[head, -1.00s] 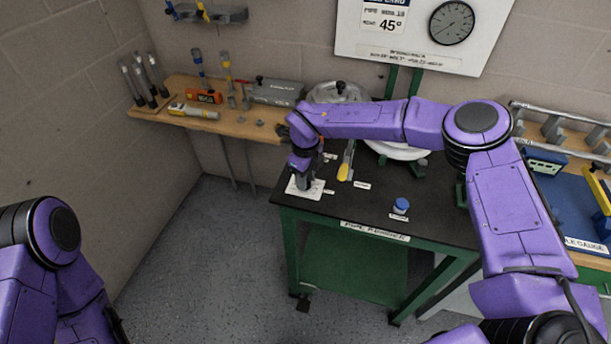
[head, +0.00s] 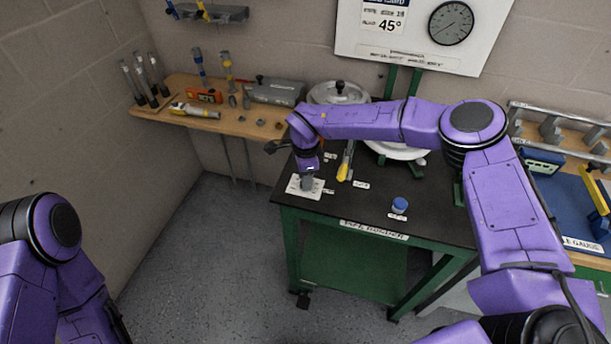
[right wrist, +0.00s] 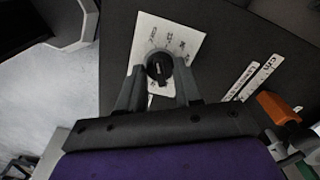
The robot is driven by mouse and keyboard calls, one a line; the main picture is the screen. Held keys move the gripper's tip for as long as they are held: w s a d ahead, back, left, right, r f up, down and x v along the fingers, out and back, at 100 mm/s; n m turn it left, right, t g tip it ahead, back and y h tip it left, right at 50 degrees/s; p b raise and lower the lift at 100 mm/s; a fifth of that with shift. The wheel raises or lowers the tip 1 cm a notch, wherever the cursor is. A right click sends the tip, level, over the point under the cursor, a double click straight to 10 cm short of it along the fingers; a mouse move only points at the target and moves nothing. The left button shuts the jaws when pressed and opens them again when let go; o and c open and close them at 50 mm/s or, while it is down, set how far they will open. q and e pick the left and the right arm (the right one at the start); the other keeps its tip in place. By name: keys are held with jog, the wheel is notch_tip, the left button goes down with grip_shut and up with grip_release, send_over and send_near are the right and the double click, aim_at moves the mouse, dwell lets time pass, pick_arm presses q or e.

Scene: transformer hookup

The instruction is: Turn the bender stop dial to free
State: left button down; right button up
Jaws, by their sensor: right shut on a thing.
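The bender stop dial is a dark round knob (right wrist: 159,67) on a white plate (right wrist: 185,38) with printed labels around it. In the head view the plate (head: 293,188) lies at the near left corner of the black bench top. My right gripper (head: 307,182) points down at the plate. In the right wrist view my right gripper (right wrist: 160,78) has its two fingers on either side of the knob, shut on it. The labels are too blurred to read, so I cannot tell the dial's setting. My left arm shows at the lower left, but its gripper is out of view.
A yellow-handled lever (head: 345,170) stands just right of the plate. A blue knob (head: 400,205) sits further right on the bench top (head: 440,215). A wooden shelf (head: 235,123) with tools is behind to the left. Open floor lies left of the bench.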

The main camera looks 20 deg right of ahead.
jog(key=shift+n, duration=0.3)
dwell(0.4)
jog(key=o, duration=1)
jog(key=shift+o, duration=0.2)
notch_tip(320, 180, up, 10)
jog(key=b, duration=0.2)
jog(key=shift+r+b, duration=0.25)
jog(key=shift+b, duration=0.1)
jog(key=shift+d+f, duration=0.1)
